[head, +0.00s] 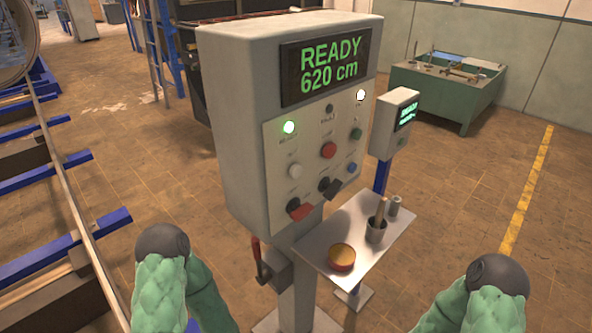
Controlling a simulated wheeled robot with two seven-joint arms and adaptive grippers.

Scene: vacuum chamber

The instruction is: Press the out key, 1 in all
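The grey control box (232,130) stands on a post, its sloped panel facing me. Its display (328,66) reads READY 620 cm in green. The panel has a white key (295,171), a red key (328,150), a green key (356,133) and a blue key (352,168). Two dark switches sit lower, one with a red handle (301,212) and one with a black handle (334,189). The small key labels are too blurred to read, so I cannot tell which is the out key. Neither gripper is in view; only bent parts of my arms show at the bottom.
A metal shelf (366,215) holds a round tin (341,257) and a cup (376,230). A smaller box (395,110) stands behind. Blue-barred rails lie left; a green bench (433,95) stands back right.

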